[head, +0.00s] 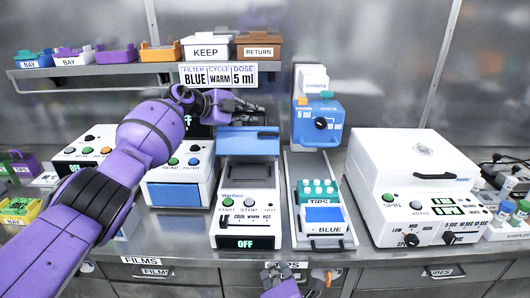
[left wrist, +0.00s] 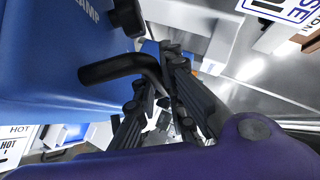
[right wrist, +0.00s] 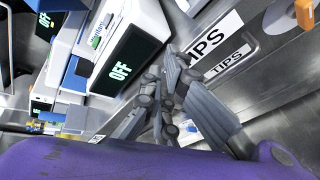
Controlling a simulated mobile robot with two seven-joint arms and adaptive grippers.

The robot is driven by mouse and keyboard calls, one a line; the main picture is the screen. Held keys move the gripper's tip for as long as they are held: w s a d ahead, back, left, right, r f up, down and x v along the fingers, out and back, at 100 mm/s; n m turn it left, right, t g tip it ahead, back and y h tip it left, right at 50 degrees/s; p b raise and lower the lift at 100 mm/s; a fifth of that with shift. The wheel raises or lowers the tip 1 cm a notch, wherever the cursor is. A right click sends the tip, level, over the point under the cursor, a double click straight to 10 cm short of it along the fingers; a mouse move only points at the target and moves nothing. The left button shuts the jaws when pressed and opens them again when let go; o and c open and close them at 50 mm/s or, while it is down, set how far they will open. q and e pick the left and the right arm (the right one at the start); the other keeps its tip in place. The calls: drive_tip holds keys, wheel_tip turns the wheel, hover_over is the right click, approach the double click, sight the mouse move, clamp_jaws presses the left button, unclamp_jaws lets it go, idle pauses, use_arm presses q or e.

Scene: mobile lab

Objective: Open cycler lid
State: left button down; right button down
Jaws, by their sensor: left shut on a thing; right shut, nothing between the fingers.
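The cycler (head: 246,200) stands mid-bench, a white unit with START and STOP buttons and a display reading OFF. Its blue lid (head: 240,146) is tilted up at the back, with a black handle (head: 268,134) at its upper right. The lid (left wrist: 50,70) and its bent black handle (left wrist: 110,67) fill the left of the left wrist view. My left gripper (head: 256,106) is above the lid; in its wrist view the fingers (left wrist: 160,90) are shut at the handle's bent end. My right gripper (head: 272,272) is shut and empty, low before the bench front; its fingers (right wrist: 165,105) also show in the right wrist view.
A blue-headed dispenser (head: 318,122) with a tips rack stands right of the cycler. A white centrifuge (head: 415,175) is farther right. A reader with a blue front (head: 175,195) is to the left. A shelf (head: 120,68) with boxes and a sign is behind my left arm.

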drive_tip(key=w+a+r+n+t, duration=0.2)
drive_tip(key=w+a+r+n, duration=0.15)
drive_tip(key=r, duration=0.35)
drive_tip(key=w+a+r+n+t, duration=0.1)
drive_tip(key=w+a+r+n, duration=0.1)
drive_tip(key=w+r+n, duration=0.4)
drive_tip(key=n+h, duration=0.1)
drive_tip(key=h, duration=0.2)
approach(265, 145)
wheel_tip(265, 145, down, 3)
drive_tip(key=w, duration=0.2)
drive_tip(key=w+r, duration=0.1)
drive_tip(key=w, duration=0.1)
drive_tip(key=shift+w+r+t, duration=0.15)
drive_tip(key=shift+w+t, duration=0.05)
drive_tip(key=shift+t, duration=0.2)
drive_tip(key=shift+w+r, duration=0.35)
drive_tip(key=shift+w, duration=0.05)
